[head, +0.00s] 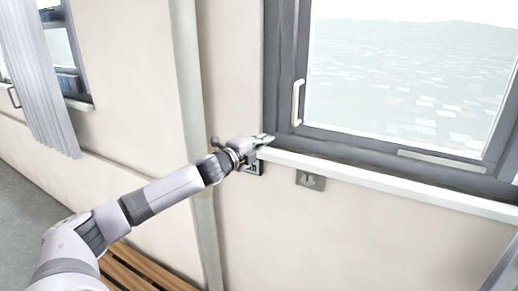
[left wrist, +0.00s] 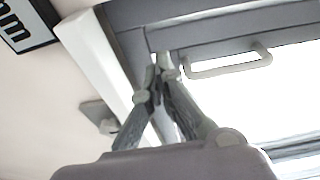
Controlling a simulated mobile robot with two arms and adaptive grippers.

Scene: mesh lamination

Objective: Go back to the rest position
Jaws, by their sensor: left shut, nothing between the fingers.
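My left arm reaches in from the left in the head view, and its gripper (head: 266,140) is at the left end of the window sill, close to the wall. In the left wrist view the gripper's fingers (left wrist: 160,68) meet at the tips with nothing between them, in front of the window frame's corner. I cannot tell whether the fingertips touch the sill or frame. My right gripper is not in either view.
A window (head: 410,80) with a white handle (head: 297,102) and a white sill (head: 400,188) is on the right. A small grey bracket (head: 311,181) is on the wall below. A black-and-white sign (left wrist: 22,22) is near the gripper. A wooden bench (head: 150,275) and a curtain (head: 45,80) are left.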

